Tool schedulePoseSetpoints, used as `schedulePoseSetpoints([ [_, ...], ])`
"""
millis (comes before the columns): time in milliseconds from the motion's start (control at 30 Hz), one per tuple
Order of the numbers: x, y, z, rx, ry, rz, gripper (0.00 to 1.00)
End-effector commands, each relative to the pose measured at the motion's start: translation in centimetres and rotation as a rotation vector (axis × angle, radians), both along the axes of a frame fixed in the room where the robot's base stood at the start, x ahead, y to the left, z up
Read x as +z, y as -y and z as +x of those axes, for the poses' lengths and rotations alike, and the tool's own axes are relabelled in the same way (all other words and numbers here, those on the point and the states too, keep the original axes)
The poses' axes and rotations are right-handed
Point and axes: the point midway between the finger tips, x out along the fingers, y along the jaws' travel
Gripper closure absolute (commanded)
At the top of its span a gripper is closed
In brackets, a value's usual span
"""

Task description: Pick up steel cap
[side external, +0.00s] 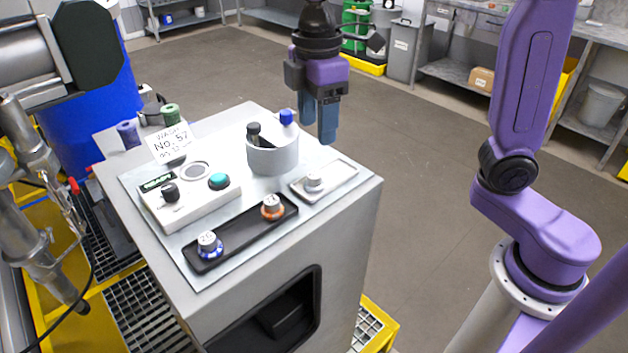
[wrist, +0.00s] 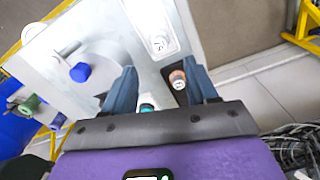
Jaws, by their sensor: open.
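The steel cap (side external: 313,182) is a small silvery cap standing upright in a small pale tray (side external: 347,169) near the right edge of the bench top. In the wrist view the steel cap (wrist: 158,44) shows beyond my fingertips, with dark marks on its top. My gripper (side external: 318,128), with blue fingers, is open and empty. It hangs above the far right edge of the bench, higher than the cap and apart from it. In the wrist view my gripper (wrist: 161,68) has its fingers spread, with nothing between them touching either one.
A black tray (side external: 240,235) holds an orange-ringed cap (side external: 272,206) and a blue-ringed cap (side external: 208,243). A grey cup (side external: 272,157) with dark and blue-topped items stands left of my gripper. A control box (side external: 205,205) with a teal button sits at left.

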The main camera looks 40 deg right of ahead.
Motion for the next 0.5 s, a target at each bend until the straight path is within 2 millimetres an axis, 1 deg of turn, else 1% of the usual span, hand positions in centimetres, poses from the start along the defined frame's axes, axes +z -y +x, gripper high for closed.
schedulePoseSetpoints([
  [33,-1.1,0.1,0.0,-0.001,-0.004,-0.003,0.43],
  [100,-2.3,0.1,-0.1,-0.001,-0.004,-0.004,0.43],
  [200,-3.6,0.0,0.0,-0.002,-0.002,-0.001,0.43],
  [500,-5.6,-0.1,0.1,-0.002,-0.001,-0.002,0.43],
])
